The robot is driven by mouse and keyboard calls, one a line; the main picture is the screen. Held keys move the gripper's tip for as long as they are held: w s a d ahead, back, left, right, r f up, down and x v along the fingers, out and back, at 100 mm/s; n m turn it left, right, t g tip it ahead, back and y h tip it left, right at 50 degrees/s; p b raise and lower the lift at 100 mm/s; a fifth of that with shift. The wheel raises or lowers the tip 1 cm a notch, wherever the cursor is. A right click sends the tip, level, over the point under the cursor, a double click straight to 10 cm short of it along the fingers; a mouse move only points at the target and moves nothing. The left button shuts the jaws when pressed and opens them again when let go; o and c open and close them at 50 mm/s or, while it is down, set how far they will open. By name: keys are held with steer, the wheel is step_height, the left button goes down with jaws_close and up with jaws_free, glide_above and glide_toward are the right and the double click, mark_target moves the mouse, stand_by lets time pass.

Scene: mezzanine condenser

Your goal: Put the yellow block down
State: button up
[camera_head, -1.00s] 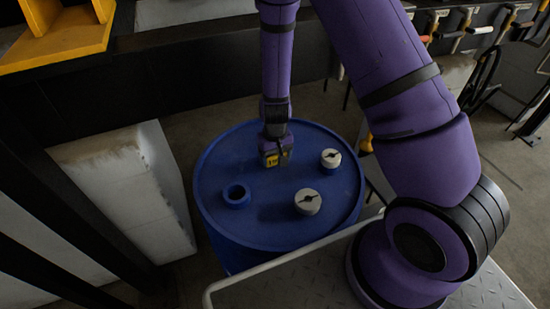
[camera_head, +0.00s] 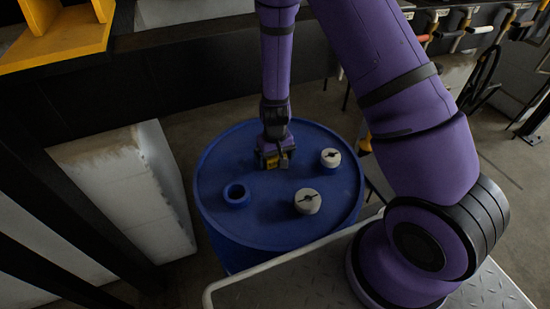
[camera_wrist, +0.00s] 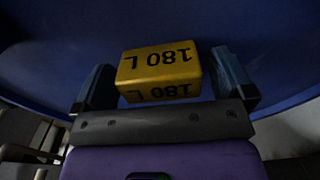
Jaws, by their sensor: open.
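The yellow block (camera_wrist: 160,66), marked "180 L", is between the two fingers of my gripper (camera_wrist: 168,88) in the wrist view. The fingers are open, with a gap showing on each side of the block. In the head view my gripper (camera_head: 275,163) is low over the far middle of the blue drum's top (camera_head: 265,225). Only a small part of the yellow block (camera_head: 271,163) shows there, behind the fingers. The block appears to rest on the drum top, but its underside is hidden.
An open blue bung ring (camera_head: 236,195) stands on the drum's left side. Two pale caps stand at the right, one nearer (camera_head: 307,202) and one farther (camera_head: 330,158). A white block-like slab (camera_head: 135,185) is left of the drum. The drum's front top is clear.

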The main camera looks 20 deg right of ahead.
steer(key=s+d+r+t+y, duration=0.1)
steer(key=s+r, duration=0.3)
steer(key=r, duration=1.2)
steer(key=s+d+r+t, duration=0.1)
steer(key=s+d+r, duration=0.15)
steer(key=r, duration=1.45)
steer(key=s+d+r+t, duration=0.1)
steer(key=s+r, duration=0.4)
steer(key=s, duration=0.3)
steer(key=s+d+r+t+h, duration=0.1)
steer(key=s+d+r+t, duration=0.1)
steer(key=s+r, duration=0.4)
steer(key=s, duration=0.3)
steer(key=shift+d+r, duration=0.2)
steer(key=shift+r, duration=0.1)
steer(key=shift+s, duration=0.1)
